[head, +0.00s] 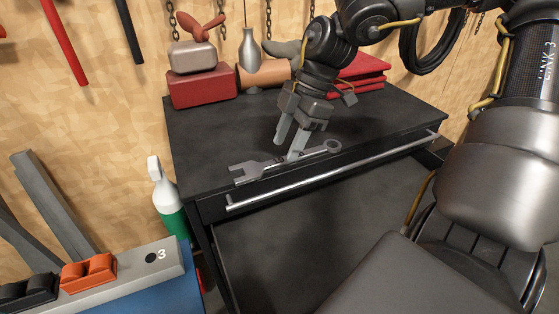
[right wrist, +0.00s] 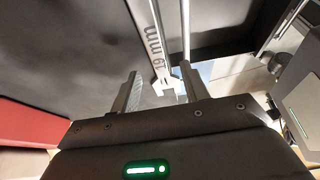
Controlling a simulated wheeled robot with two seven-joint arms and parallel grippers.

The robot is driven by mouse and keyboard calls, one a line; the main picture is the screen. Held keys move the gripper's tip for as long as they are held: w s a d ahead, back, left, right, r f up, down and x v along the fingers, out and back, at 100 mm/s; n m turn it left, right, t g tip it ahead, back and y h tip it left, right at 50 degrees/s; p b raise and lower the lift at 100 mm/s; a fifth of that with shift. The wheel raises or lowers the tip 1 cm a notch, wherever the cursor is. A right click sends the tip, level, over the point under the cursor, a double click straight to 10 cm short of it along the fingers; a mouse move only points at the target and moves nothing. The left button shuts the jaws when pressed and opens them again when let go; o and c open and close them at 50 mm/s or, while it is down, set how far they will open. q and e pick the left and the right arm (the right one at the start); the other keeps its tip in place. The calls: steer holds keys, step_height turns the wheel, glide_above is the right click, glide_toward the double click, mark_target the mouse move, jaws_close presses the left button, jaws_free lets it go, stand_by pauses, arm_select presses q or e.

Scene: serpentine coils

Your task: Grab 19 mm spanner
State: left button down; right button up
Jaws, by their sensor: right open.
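The grey 19 mm spanner (head: 262,167) lies on the black cabinet top (head: 215,133) near its front edge. Its open jaw points left and its ring end right. My right gripper (head: 285,149) is open above the spanner's middle, fingers pointing down; one fingertip overlaps the shaft in the head view, and I cannot tell if it touches. In the right wrist view, the spanner (right wrist: 153,42) with its "19 mm" marking runs between the spread fingers (right wrist: 158,74), which hold nothing. My left gripper is out of view.
A spray bottle (head: 168,205) stands left of the cabinet.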

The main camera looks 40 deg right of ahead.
steer(key=shift+x, duration=1.3)
steer(key=shift+f, duration=0.1)
jaws_close()
